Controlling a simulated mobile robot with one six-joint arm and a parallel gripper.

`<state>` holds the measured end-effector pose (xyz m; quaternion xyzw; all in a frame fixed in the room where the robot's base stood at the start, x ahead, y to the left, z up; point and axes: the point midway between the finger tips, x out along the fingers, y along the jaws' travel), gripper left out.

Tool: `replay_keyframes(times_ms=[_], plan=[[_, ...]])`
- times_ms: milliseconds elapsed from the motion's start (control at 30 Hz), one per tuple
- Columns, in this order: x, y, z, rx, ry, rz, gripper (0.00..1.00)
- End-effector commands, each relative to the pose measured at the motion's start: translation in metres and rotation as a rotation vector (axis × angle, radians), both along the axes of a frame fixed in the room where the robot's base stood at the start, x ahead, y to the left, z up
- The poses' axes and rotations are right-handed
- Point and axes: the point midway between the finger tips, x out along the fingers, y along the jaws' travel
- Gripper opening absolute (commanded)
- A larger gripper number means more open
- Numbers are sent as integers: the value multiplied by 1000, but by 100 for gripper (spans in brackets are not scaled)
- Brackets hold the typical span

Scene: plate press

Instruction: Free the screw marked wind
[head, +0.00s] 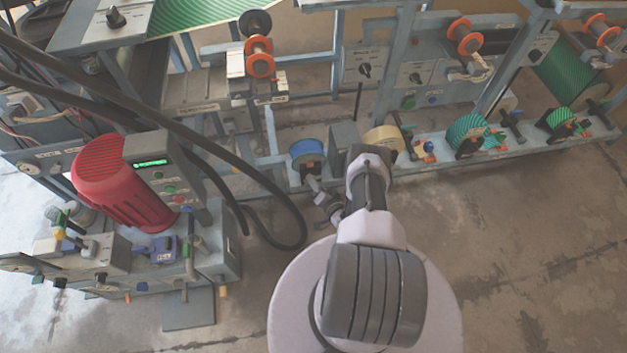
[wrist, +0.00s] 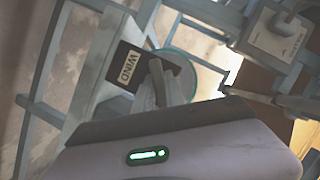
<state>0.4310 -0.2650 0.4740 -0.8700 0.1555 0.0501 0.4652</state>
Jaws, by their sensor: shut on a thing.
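The WIND label (wrist: 127,67) is a pale tag on a dark plate on a grey frame in the wrist view. My gripper (wrist: 166,80) is right beside the label, its fingers shut on the screw there. The screw itself is mostly hidden behind the fingers, and its turn cannot be told. A teal-rimmed round part shows just behind the fingers. In the head view my gripper (head: 316,187) reaches left from my wrist to just below a blue roll (head: 308,150) on the long low rail. The label is too small to read there.
A red motor (head: 112,185) with a control box stands on a bench at left. A black cable (head: 230,180) loops close to my gripper's left. A tan roll (head: 384,138) and green rolls (head: 474,132) line the rail to the right. Open floor (head: 540,230) lies at lower right.

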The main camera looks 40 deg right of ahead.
Motion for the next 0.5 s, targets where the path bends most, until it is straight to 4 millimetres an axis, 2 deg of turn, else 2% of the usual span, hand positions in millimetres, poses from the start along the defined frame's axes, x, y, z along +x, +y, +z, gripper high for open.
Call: replay_keyframes(times_ms=[500], plan=[[0,2,3,-386,240,4,0]])
